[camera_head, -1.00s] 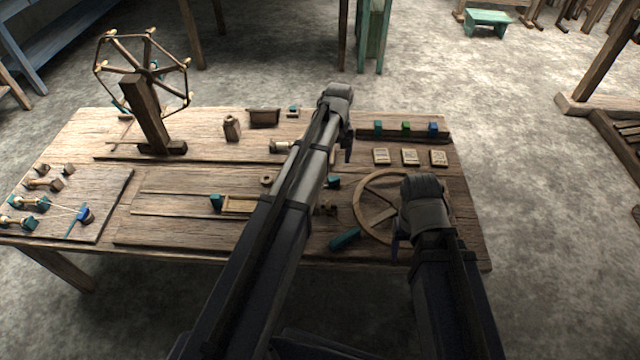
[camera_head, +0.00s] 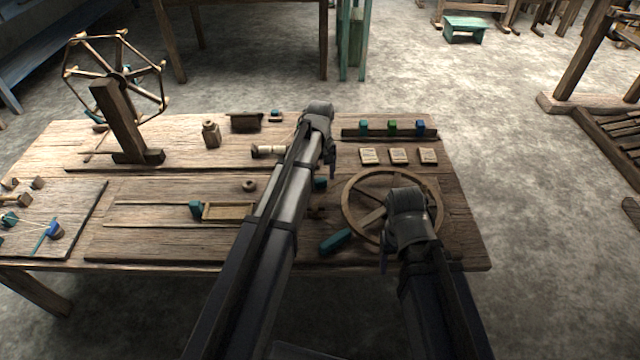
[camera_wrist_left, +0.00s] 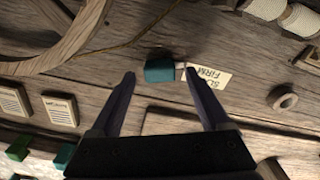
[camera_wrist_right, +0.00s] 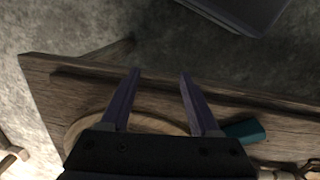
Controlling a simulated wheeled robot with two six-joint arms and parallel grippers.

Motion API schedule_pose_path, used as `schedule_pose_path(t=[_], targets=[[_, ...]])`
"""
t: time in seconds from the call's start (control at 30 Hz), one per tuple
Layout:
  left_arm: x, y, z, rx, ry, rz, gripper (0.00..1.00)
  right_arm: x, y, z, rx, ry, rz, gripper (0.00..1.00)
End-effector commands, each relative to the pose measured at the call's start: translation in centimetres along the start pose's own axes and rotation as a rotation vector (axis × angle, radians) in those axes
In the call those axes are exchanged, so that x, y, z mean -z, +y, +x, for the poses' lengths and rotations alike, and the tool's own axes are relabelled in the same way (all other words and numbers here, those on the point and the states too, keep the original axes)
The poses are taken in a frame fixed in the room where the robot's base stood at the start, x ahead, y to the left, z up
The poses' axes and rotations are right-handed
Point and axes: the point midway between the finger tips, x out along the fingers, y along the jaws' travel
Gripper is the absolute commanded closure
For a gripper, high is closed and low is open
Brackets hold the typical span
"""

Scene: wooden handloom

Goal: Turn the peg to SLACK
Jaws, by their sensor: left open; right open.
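The peg is a teal knob (camera_wrist_left: 160,71) in the left wrist view, lying beside a pale label (camera_wrist_left: 208,78) that reads FIRM, with a partly hidden line starting "SL". It also shows as a small teal piece in the head view (camera_head: 320,184), just right of my left forearm. My left gripper (camera_wrist_left: 159,76) is open, with one fingertip on each side of the peg in its view; I cannot tell whether they touch it. The fingertip on the right overlaps the label's edge. My right gripper (camera_wrist_right: 160,74) is open and empty over the table's near edge by the wheel.
A wooden spoked wheel (camera_head: 348,207) lies under my right gripper. A teal-handled tool (camera_head: 335,242) is near the front edge. Cards (camera_head: 399,156) and a rack of colored blocks (camera_head: 350,133) stand behind. A skein winder (camera_head: 120,120) rises at the left.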

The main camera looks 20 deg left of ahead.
Motion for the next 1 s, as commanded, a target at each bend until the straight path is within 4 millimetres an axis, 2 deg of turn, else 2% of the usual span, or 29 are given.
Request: schedule_pose_path(t=[0.03, 0.1, 0.37, 1.0], targets=[[0.00, 0.01, 0.70, 0.000, 0.000, 0.000, 0.20, 0.04, -0.06, 0.69, 0.000, 0.000, 0.000, 0.38], [-0.01, 0.01, 0.85, 0.000, 0.000, 0.000, 0.20, 0.05, -0.07, 0.84, 0.000, 0.000, 0.000, 0.38], [0.00, 0.01, 0.73, 0.000, 0.000, 0.000, 0.20, 0.04, -0.06, 0.73, 0.000, 0.000, 0.000, 0.38], [0.00, 0.00, 0.74, 0.000, 0.000, 0.000, 0.91, 0.04, -0.06, 0.74, 0.000, 0.000, 0.000, 0.38]])
